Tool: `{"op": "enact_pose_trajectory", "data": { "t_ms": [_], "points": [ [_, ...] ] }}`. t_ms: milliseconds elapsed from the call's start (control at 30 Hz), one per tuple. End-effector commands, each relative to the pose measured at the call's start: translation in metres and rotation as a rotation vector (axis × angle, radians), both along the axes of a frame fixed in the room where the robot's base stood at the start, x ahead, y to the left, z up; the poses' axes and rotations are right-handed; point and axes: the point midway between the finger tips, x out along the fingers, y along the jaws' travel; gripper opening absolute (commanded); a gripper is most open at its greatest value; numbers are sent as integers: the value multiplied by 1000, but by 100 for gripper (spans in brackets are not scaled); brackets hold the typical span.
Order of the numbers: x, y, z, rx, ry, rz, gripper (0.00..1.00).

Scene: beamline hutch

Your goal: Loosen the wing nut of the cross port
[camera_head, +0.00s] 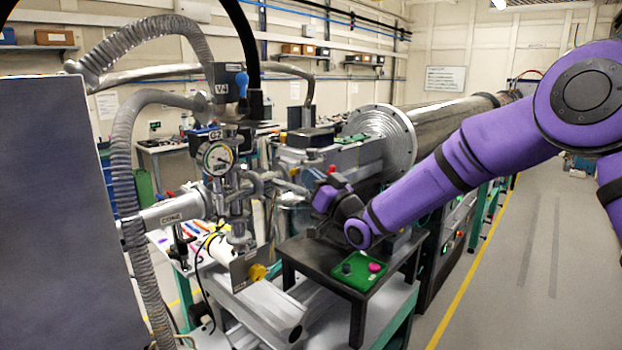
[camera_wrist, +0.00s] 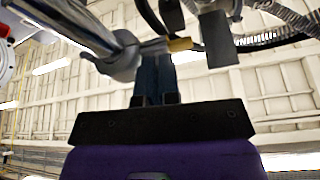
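My gripper (camera_head: 322,198) is in front of the pipework, left of the large silver flange, pointing left towards the steel cross. In the wrist view its two dark fingers (camera_wrist: 154,78) lie side by side with almost no gap. Whether something thin is between the tips cannot be told. A grey metal rod and round fitting (camera_wrist: 125,62) and a small yellowish piece (camera_wrist: 180,44) show near the fingertips; whether they touch cannot be told. The steel cross fittings (camera_head: 240,195) stand below the gauge (camera_head: 217,157). I cannot pick out the wing nut for certain.
A green tray (camera_head: 345,280) with a black and a pink piece sits on a dark stand (camera_head: 300,250) below my arm. Corrugated hoses (camera_head: 122,150) stand at left. The right floor (camera_head: 540,250) is clear.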

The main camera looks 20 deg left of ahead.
Motion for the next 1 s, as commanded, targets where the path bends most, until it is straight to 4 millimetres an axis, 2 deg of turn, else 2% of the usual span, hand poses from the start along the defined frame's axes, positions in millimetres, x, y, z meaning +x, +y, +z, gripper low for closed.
{"op": "enact_pose_trajectory", "data": {
  "t_ms": [300,733,800,867,1000],
  "points": [
    [1,1,1,-29,-75,0,0],
    [1,0,2,-31,-82,-1,0],
    [1,0,2,-31,-82,-1,17],
    [1,0,2,-30,-82,-1,30],
    [1,0,1,-31,-82,-1,30]
  ]
}}
